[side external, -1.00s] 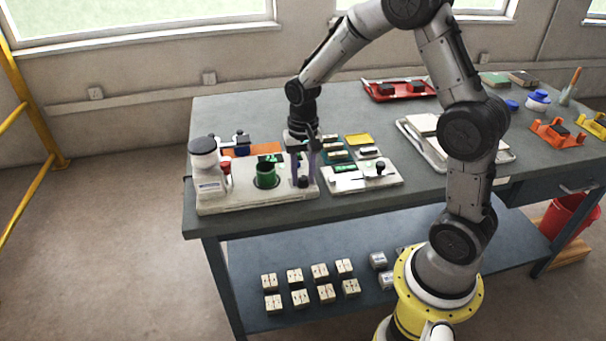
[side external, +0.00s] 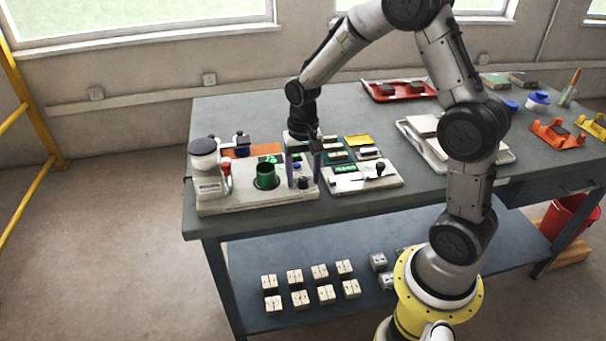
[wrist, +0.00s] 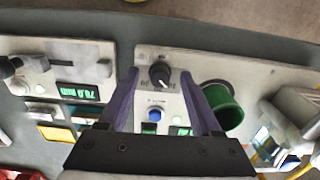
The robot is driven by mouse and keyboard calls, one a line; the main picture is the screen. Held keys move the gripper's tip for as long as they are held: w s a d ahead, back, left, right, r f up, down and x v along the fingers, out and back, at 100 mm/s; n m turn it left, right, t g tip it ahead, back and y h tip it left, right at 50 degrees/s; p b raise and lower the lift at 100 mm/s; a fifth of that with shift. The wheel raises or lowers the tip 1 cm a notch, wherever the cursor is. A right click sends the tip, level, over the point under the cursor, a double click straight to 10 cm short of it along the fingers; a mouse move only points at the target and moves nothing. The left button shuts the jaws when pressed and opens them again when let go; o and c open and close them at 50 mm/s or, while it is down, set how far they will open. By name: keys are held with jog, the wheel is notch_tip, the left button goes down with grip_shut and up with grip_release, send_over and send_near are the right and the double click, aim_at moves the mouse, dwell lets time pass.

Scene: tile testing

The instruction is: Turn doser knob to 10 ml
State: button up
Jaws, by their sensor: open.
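The doser (side external: 225,203) is a pale station at the left end of the bench. Its black knob (wrist: 159,75) has a white pointer mark aimed toward the lower right in the wrist view. In the side view the knob (side external: 303,183) sits at the station's right end. My gripper (wrist: 160,71) is open, its purple fingers on either side of the knob with gaps between; my gripper (side external: 303,172) also shows in the side view. A blue button (wrist: 155,115) and a small green display (wrist: 180,131), partly hidden by a finger and unreadable, lie near the knob.
A green cup (wrist: 222,107) stands close beside one finger. A neighbouring panel (wrist: 45,70) has a green-lit display and another black knob. A white tray (side external: 412,128) and a red tray (side external: 374,92) are farther right on the bench.

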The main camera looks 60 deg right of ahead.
notch_tip(320, 180, up, 14)
dwell(0.6)
jog(key=shift+f, duration=0.1)
notch_tip(320, 180, up, 5)
jog(key=t, duration=0.1)
send_over(303, 179)
jog(key=s+a, duration=0.2)
jog(key=s+a+r+n+t, duration=0.2)
jog(key=s+a+r+n, duration=0.15)
jog(key=s, duration=0.45)
jog(key=s+a+f+n+t, duration=0.2)
jog(key=s+f+n, duration=0.3)
jog(key=s, duration=0.5)
jog(key=shift+a+f+t, duration=0.2)
jog(key=shift+f+t, duration=0.05)
jog(key=shift+t, duration=0.05)
